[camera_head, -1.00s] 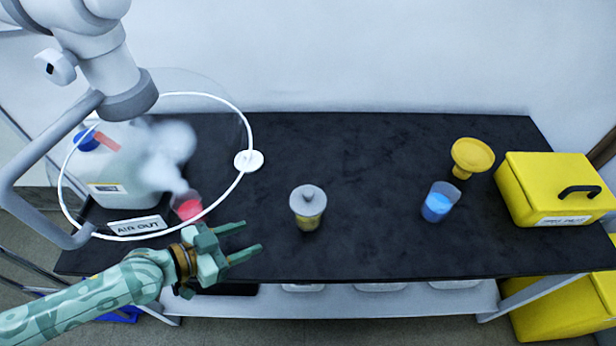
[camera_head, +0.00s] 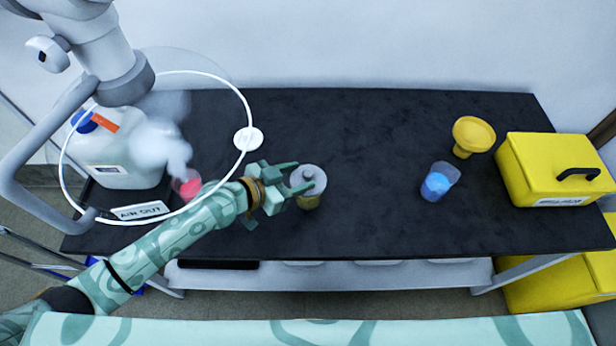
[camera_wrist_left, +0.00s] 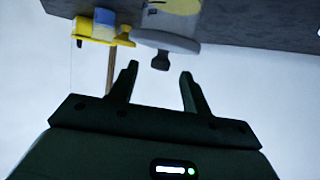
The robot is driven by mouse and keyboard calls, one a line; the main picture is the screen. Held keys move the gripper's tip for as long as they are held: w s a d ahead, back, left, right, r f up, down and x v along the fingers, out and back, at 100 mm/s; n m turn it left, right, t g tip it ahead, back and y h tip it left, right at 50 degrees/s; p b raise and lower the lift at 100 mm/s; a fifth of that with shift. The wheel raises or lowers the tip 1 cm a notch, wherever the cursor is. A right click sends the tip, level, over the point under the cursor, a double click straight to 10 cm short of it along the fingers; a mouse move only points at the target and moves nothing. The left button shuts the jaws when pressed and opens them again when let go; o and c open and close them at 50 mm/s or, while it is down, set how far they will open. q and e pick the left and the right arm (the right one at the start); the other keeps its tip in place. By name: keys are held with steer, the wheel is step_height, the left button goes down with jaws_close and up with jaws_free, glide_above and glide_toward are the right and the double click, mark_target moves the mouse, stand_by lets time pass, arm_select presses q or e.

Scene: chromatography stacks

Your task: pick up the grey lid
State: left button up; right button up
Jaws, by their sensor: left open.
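The grey lid (camera_head: 318,172) is a round disc with a small knob, sitting on a jar with yellowish contents (camera_head: 309,202) in the middle of the black bench. My left gripper (camera_head: 304,175) is open at the lid's left side, its fingers pointing at it and overlapping part of it in the head view. In the left wrist view, which looks turned over, the lid (camera_wrist_left: 167,41) shows with its dark knob (camera_wrist_left: 160,62) in line with the gap between my open fingertips (camera_wrist_left: 160,71). I cannot tell whether the fingers touch the knob. My right gripper is not in view.
A beaker of blue liquid (camera_head: 438,184), a yellow funnel (camera_head: 473,135) and a yellow box (camera_head: 558,170) stand to the right. A beaker with red liquid (camera_head: 188,186), a white canister (camera_head: 125,155) and a ring-edged clear shield (camera_head: 248,108) are at the left. Bench between jar and blue beaker is clear.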

mark_target(305, 175)
arm_select(q)
steer(key=x, duration=0.3)
steer(key=shift+w+d+f+b, duration=0.2)
steer(key=shift+d+b, duration=0.1)
jaws_close()
